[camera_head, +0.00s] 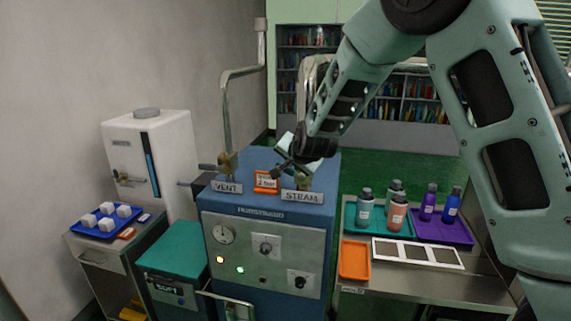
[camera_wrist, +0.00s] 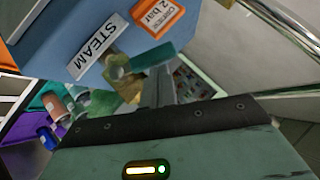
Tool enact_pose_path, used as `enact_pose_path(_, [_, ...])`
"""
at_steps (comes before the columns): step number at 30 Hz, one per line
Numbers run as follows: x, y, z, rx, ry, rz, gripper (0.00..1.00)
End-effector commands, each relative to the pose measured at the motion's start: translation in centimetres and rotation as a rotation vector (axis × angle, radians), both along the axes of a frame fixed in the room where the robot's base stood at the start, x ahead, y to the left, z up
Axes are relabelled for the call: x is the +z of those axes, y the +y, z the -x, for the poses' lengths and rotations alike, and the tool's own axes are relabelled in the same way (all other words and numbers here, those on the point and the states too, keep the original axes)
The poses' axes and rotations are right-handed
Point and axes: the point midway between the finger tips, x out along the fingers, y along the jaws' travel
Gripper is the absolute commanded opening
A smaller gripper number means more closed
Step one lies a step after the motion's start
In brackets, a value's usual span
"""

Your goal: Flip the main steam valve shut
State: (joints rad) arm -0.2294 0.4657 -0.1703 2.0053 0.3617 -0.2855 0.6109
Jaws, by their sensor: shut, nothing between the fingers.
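The blue steam machine (camera_head: 265,213) stands in the middle of the head view with a STEAM label (camera_head: 302,196) on its top right. The brass steam valve (camera_head: 304,183) sits just behind that label, largely covered by my gripper. My gripper (camera_head: 281,170) is shut and empty, reaching down over the machine's top beside the valve. In the wrist view the brass valve body (camera_wrist: 122,72) shows by the STEAM label (camera_wrist: 101,46), close to my fingers (camera_wrist: 158,84). I cannot tell whether they touch its handle or how the handle is turned.
The VENT valve (camera_head: 228,164) and its pipe stand to the left, with an orange notice (camera_head: 266,181) between the two valves. A metal table (camera_head: 430,281) with bottles on trays is at right. A white tank (camera_head: 150,160) and a blue tray of cubes (camera_head: 92,228) are at left.

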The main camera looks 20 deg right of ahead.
Motion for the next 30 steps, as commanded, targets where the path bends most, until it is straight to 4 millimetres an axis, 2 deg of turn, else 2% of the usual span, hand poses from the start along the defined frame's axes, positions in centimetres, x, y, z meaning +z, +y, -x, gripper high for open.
enact_pose_path(15, [-1.5, 0.3, -0.9, 0.002, -0.001, -0.001, 0.0])
enact_pose_path(30, [-1.9, 0.7, -1.2, 0.001, 0.0, -0.001, 0.0])
